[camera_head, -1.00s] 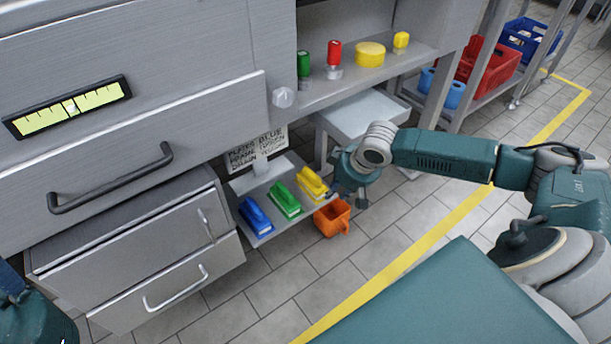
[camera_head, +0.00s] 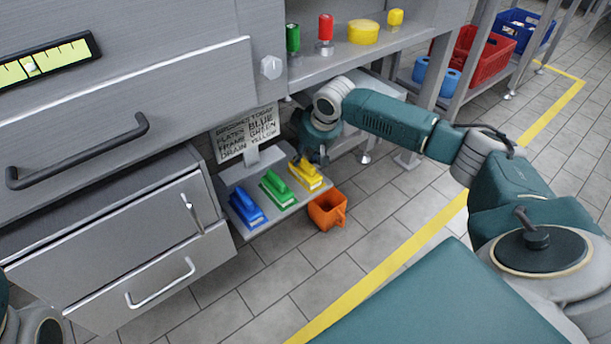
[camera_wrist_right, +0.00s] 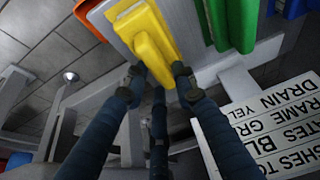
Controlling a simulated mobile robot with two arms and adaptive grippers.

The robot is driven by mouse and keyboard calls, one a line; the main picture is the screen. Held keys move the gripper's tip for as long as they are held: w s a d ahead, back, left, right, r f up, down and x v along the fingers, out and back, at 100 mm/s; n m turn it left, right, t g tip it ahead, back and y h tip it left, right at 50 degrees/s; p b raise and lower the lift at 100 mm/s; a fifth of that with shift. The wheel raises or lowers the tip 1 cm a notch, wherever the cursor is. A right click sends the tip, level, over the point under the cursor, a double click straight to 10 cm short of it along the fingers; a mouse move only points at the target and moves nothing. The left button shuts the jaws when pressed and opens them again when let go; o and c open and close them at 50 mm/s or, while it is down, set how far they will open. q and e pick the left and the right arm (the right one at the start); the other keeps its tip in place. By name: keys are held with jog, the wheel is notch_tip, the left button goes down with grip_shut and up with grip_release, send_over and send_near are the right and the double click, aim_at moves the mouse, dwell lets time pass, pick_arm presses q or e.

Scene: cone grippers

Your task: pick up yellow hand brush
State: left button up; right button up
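The yellow hand brush (camera_head: 306,177) lies at the right end of a low metal shelf, beside the green brush (camera_head: 278,189) and the blue brush (camera_head: 246,208). My right gripper (camera_head: 312,157) is at the far end of the yellow brush and hides part of it. In the right wrist view, the yellow brush (camera_wrist_right: 146,35) reaches in between the spread fingers of my right gripper (camera_wrist_right: 158,78). The fingers look open around the handle end; contact cannot be told. The green brush (camera_wrist_right: 233,20) is beside it. My left gripper is out of view.
A lettered sign (camera_head: 247,133) stands behind the shelf (camera_head: 262,224), close to my right fingers. An orange container (camera_head: 328,210) is on the floor right of the shelf. A drawer cabinet (camera_head: 120,240) is left. An upper shelf (camera_head: 345,61) holds several coloured items above my arm.

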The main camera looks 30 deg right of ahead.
jog(key=shift+c, duration=0.6)
grip_shut()
jog(key=shift+r, duration=0.15)
